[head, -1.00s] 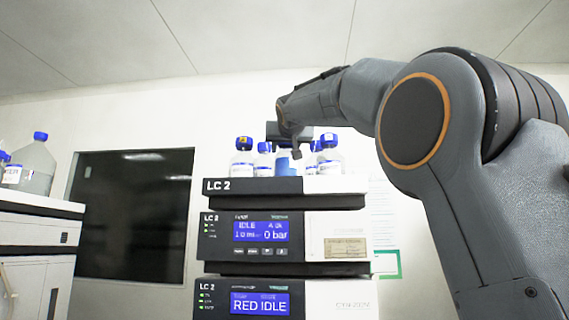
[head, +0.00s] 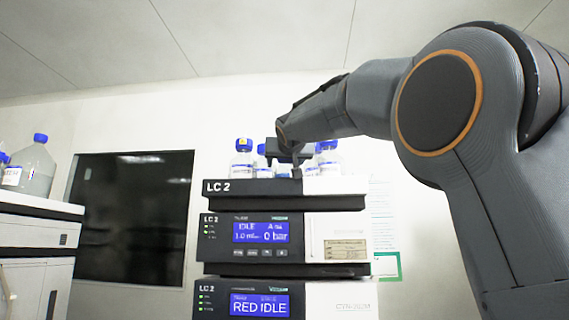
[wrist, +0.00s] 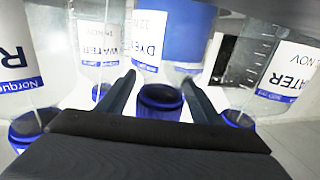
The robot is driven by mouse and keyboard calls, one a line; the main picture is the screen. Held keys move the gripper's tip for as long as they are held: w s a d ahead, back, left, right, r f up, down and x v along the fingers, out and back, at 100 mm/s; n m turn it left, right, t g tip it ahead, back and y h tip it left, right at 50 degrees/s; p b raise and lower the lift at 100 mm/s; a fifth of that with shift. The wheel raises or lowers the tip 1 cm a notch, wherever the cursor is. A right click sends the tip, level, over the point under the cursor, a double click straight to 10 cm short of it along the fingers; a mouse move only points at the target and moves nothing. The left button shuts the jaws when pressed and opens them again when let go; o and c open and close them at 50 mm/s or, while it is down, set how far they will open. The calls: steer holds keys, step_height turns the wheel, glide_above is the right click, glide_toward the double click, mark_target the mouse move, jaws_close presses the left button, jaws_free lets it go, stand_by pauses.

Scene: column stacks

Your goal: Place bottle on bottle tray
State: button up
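Several clear bottles with blue caps stand on the bottle tray (head: 340,202), the dark-edged top of the LC 2 stack, in the head view. My gripper (head: 296,172) is low among them there and partly hides the middle ones. In the wrist view the two dark fingers (wrist: 160,85) are on either side of a blue cap (wrist: 160,98). A narrow gap shows beside the cap, so the gripper looks open around it. The bottle (wrist: 150,35) behind that cap has a white and blue label; its base is out of view.
Neighbouring bottles are close on both sides, one at the left (head: 242,160) and one at the right (head: 329,158) in the head view. A counter (head: 40,205) with a large bottle (head: 36,165) stands at the far left. A dark window (head: 130,220) is behind.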

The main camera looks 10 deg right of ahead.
steer(key=shift+r, duration=0.1)
steer(key=shift+s+r, duration=0.1)
steer(key=shift+s, duration=0.05)
steer(key=s+b, duration=0.2)
steer(key=s, duration=0.2)
steer(key=s+a+b, duration=0.1)
steer(key=s, duration=0.2)
steer(key=s+b, duration=0.2)
steer(key=s, duration=0.2)
steer(key=shift+s+a+b, duration=0.2)
steer(key=shift+s+b, duration=0.1)
steer(key=shift+s, duration=0.05)
